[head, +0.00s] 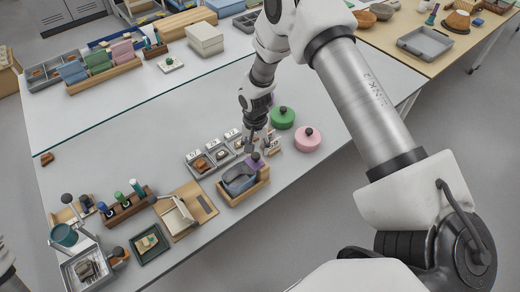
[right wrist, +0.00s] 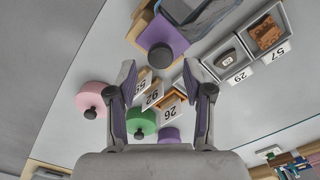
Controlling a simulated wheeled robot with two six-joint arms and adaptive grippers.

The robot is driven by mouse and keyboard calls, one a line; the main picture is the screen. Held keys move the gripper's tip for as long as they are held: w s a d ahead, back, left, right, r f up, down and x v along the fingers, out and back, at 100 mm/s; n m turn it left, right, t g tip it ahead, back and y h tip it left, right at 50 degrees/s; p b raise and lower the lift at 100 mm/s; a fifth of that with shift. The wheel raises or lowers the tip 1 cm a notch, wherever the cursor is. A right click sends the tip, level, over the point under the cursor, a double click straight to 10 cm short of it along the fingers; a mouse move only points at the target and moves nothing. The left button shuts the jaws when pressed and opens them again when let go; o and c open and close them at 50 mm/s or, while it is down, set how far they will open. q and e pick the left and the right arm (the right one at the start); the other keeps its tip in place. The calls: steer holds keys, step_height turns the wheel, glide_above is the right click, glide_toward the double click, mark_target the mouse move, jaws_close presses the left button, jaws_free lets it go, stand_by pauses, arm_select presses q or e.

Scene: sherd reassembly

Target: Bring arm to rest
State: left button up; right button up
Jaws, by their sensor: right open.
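My right arm reaches in from the right of the head view, over the table (head: 130,125). My right gripper (head: 254,146) hangs above the table near the small numbered trays. In the right wrist view the right gripper (right wrist: 159,72) has its two fingers wide apart, with nothing held between them. Behind the gap are number cards (right wrist: 153,97) and a purple block with a dark knob (right wrist: 160,56). My left gripper is not in view.
Grey trays with sherds (head: 201,164) stand left of the gripper. A wooden box with a blue-grey insert (head: 231,196) is just in front. Green (head: 283,118) and pink (head: 307,139) lidded pots stand to the right. The left middle of the table is clear.

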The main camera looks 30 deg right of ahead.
steer(key=shift+r, duration=0.55)
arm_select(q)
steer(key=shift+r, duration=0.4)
arm_select(e)
steer(key=shift+f, duration=0.1)
